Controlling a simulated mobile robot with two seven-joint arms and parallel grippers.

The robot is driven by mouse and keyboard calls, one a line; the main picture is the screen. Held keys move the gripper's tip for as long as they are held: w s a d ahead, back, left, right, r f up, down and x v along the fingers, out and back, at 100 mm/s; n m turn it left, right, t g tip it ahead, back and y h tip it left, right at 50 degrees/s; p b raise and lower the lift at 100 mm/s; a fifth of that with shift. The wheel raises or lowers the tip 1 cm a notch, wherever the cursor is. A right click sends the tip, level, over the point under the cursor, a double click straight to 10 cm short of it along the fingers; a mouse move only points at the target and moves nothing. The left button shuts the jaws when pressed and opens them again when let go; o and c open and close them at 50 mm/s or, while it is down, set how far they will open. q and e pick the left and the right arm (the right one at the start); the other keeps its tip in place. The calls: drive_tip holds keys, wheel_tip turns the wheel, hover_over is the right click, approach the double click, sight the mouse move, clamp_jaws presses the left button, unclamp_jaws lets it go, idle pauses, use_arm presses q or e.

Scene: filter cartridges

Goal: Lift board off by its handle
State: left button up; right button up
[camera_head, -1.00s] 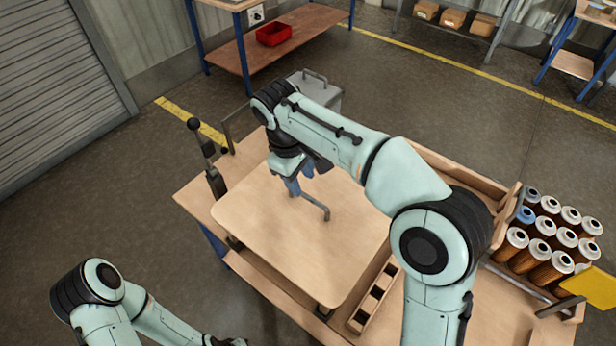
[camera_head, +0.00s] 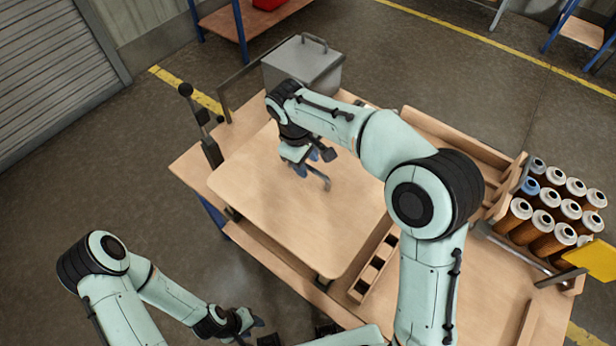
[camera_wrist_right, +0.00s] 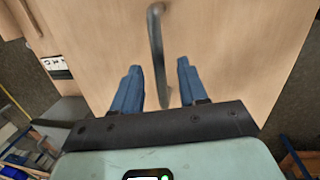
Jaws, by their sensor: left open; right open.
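The board (camera_head: 265,205) is a pale wooden panel lying flat on the workbench. Its grey bar handle (camera_head: 322,178) stands near its middle. My right gripper (camera_head: 312,163) is above the board at the handle, partly hiding it. In the right wrist view the handle (camera_wrist_right: 157,45) runs lengthwise between the two blue fingers of the open right gripper (camera_wrist_right: 158,82), with gaps on both sides. The board (camera_wrist_right: 220,45) lies beyond the fingers. My left gripper (camera_head: 250,330) is open and empty at the bottom of the head view, apart from the board.
A dark lever clamp (camera_head: 205,130) stands at the bench's left corner. A grey lidded bin (camera_head: 302,68) is behind the bench. Several filter cartridges (camera_head: 545,220) stand at the right, near a yellow plate (camera_head: 592,260). A slotted wooden strip (camera_head: 375,265) lies beside the board.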

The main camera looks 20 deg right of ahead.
drive_tip(key=f, duration=0.2)
drive_tip(key=shift+w+d+f, duration=0.1)
drive_tip(key=shift+d+f, duration=0.15)
drive_tip(key=shift+f, duration=0.15)
clamp_jaws()
idle(1.1)
